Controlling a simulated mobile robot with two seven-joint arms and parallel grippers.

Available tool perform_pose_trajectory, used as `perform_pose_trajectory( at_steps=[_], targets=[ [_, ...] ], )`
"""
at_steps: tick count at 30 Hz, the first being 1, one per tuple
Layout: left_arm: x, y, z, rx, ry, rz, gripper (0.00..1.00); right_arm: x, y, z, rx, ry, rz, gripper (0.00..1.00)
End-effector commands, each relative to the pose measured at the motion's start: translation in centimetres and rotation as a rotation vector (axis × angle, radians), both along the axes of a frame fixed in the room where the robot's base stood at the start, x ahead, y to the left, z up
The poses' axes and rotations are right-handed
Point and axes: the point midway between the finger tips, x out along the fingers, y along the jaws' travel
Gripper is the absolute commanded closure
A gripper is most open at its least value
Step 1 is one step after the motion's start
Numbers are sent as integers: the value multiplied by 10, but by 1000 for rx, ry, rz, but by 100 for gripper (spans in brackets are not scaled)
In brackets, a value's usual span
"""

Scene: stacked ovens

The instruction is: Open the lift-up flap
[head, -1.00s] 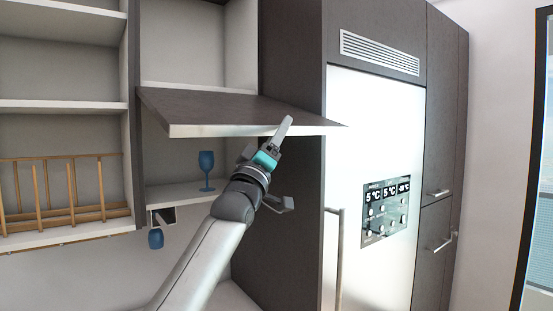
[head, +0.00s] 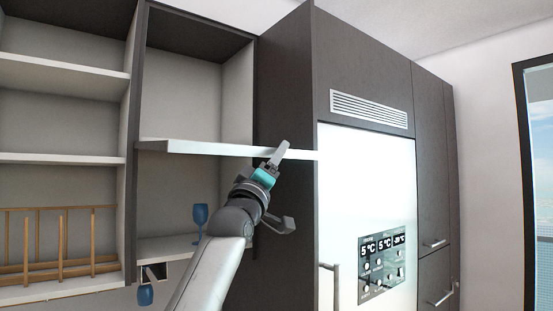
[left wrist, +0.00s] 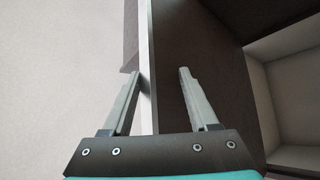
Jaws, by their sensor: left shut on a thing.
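The lift-up flap (head: 205,149) is raised about level in the head view. Its pale front edge shows almost edge-on across the cabinet opening. My left gripper (head: 279,153) is at the right part of this edge. In the left wrist view, the flap (left wrist: 149,55) runs between the two fingers of my left gripper (left wrist: 158,72), which is shut on it. The exact contact of each finger is hard to tell. My right gripper is in neither view.
A blue glass (head: 200,215) stands on the shelf below the flap, and another blue glass (head: 146,294) hangs underneath. A wooden rack (head: 60,250) is at left. A tall dark cabinet with a fridge panel (head: 365,200) stands close right of the flap.

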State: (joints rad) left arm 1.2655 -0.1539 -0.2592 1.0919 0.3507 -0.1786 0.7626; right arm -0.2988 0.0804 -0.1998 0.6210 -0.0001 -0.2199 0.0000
Motion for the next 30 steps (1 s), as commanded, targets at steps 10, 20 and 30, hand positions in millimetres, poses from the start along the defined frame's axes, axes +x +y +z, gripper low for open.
perform_pose_trajectory(
  at_steps=[10,20,30],
  targets=[
    [-2,9,11,-9,-22,14,45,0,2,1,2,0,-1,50],
    [-9,10,1,-9,-19,9,45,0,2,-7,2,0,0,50],
    [-38,22,-24,-8,-14,7,45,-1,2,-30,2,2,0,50]
  ],
)
